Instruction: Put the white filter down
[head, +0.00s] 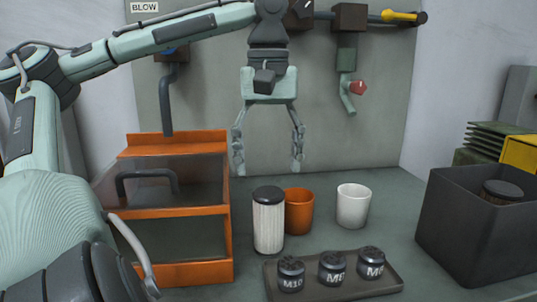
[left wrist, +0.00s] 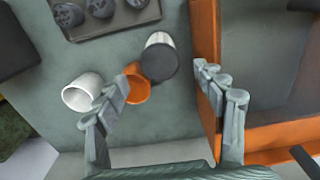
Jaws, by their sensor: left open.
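The white filter (head: 268,226) is a pleated cylinder with a dark cap. It stands upright on the bench, just right of the orange cabinet and in front of the orange cup. In the left wrist view the filter (left wrist: 159,58) shows mostly its dark cap, between and beyond the fingertips. My left gripper (head: 268,160) is open, points down and hangs empty above the filter and cup; its fingers (left wrist: 159,92) are spread wide in the left wrist view. My right gripper is not in view.
The orange cabinet (head: 180,210) stands close on the left. An orange cup (head: 299,212) and a white cup (head: 353,206) stand beside the filter. A dark tray (head: 345,290) holds three labelled knobs in front. A dark bin (head: 470,230) with a dark-capped item inside stands right.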

